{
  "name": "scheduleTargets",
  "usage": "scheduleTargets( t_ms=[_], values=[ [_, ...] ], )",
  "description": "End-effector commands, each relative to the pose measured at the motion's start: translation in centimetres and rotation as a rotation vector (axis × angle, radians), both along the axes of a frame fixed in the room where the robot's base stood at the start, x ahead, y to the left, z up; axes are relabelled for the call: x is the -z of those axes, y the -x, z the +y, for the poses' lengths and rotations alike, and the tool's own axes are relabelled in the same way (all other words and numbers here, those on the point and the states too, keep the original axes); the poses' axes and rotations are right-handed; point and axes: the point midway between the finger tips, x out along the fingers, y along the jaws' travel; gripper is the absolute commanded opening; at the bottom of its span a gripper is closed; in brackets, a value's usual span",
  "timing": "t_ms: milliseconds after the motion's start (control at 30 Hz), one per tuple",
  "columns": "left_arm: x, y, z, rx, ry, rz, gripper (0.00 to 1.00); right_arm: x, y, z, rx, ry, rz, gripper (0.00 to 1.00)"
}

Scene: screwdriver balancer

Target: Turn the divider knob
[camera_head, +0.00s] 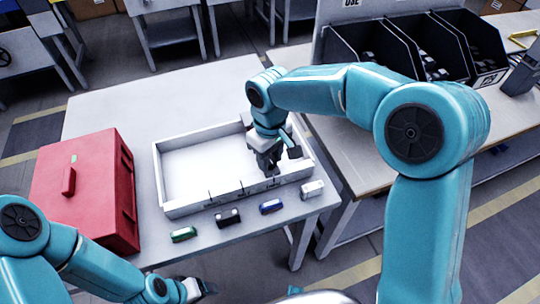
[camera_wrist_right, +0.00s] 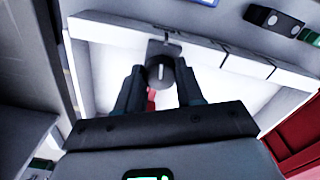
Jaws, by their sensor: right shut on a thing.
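The divider knob (camera_wrist_right: 160,72) is dark with a pale line on its face. It shows in the right wrist view, on a dark mount at the inner side of the white tray's wall. My right gripper (camera_wrist_right: 157,84) has its fingers on either side of the knob and is shut on it. In the head view my right gripper (camera_head: 268,162) reaches down into the right part of the white tray (camera_head: 160,175) and hides the knob. My left gripper (camera_head: 196,290) is low at the front, below the table edge; its jaws are too unclear to read.
A red case (camera_head: 85,185) stands left of the tray. A green block (camera_head: 183,234), a black block (camera_head: 228,217), a blue block (camera_head: 271,206) and a white block (camera_head: 312,189) lie along the tray's front. Black bins (camera_head: 420,50) stand on the bench at right.

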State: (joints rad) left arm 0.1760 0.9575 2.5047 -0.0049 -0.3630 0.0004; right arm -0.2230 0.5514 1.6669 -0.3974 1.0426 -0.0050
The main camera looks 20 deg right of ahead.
Motion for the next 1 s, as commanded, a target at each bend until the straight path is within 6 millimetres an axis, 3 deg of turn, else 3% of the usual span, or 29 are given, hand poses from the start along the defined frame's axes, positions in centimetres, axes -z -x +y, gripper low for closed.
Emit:
scheduleTargets(
  t_ms=[267, 300, 367, 400, 767, 867, 1000],
  values=[
    [-0.1, 0.0, 0.0, 0.0, 0.0, 0.0, 0.72, -0.5, -0.4, 0.0, 0.002, -0.004, -0.018, 0.06],
    [-0.1, 0.0, 0.0, 0.0, 0.0, 0.0, 0.72, -0.5, -0.4, 0.0, 0.002, -0.004, -0.018, 0.4],
    [-0.1, 0.0, 0.0, 0.0, 0.0, 0.0, 0.72, -0.5, -0.4, 0.0, 0.001, -0.004, -0.017, 0.6],
    [-0.1, 0.0, 0.0, 0.0, 0.0, 0.0, 0.72, -0.4, -0.3, 0.0, 0.001, -0.003, -0.015, 0.63],
    [-0.1, 0.0, 0.0, 0.0, 0.0, 0.0, 0.72, -0.9, -0.2, 0.0, 0.0, -0.002, -0.008, 0.63],
    [-0.2, 0.0, 0.0, 0.0, 0.0, 0.0, 0.72, -2.5, -0.2, 0.0, 0.0, -0.002, -0.01, 0.63],
    [-0.6, 0.0, 0.0, 0.0, 0.0, 0.0, 0.72, -6.2, -0.2, 0.1, 0.0, -0.003, -0.013, 0.63]
  ],
)
